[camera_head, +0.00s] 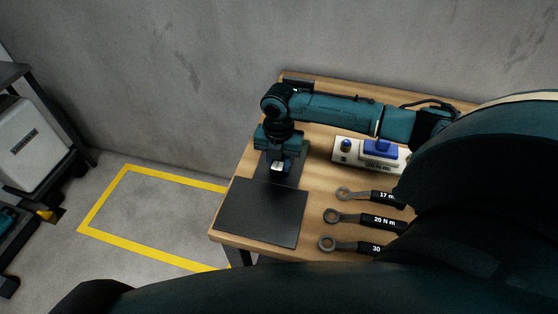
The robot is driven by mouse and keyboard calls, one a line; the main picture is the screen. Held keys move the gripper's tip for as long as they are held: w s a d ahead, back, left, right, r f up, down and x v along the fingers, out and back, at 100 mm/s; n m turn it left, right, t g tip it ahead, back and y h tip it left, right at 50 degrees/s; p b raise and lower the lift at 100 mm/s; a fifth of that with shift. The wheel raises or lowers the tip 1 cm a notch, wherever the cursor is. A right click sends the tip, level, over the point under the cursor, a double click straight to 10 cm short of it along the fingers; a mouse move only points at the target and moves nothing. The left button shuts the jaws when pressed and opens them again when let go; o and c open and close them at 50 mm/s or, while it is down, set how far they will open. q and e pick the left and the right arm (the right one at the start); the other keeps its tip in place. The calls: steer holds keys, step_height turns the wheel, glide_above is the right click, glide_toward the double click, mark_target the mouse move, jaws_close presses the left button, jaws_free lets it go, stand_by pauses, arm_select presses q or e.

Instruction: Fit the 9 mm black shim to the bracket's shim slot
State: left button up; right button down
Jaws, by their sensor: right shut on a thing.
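My right gripper (277,163) points down over the back of the dark mat area on the wooden bench. It is shut on a small piece with a pale face (277,166), mostly hidden by the fingers. I cannot tell whether this is the 9 mm black shim. A flat black plate (262,212) lies in front of the gripper at the bench's left front corner. No bracket slot can be made out. My left gripper is not in view.
Several items crowd the bench's right part: three ring wrenches, marked 17 (349,193), 20 N m (337,216) and 30 (331,243). A dark object (299,85) stands at the back edge. A grey wall is behind. A yellow floor outline (103,198) encloses clear floor at left.

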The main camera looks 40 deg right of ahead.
steer(key=shift+s+a+f, duration=0.15)
steer(key=shift+s+a, duration=0.05)
steer(key=shift+s+a, duration=0.25)
steer(key=shift+a, duration=0.05)
steer(key=shift+s+d+f, duration=0.1)
steer(key=shift+s, duration=0.05)
stand_by(0.8)
steer(key=c, duration=1.6)
jaws_free()
steer(key=o, duration=0.5)
steer(key=shift+d, duration=0.1)
steer(key=shift+o, duration=0.2)
steer(key=shift+w, duration=0.2)
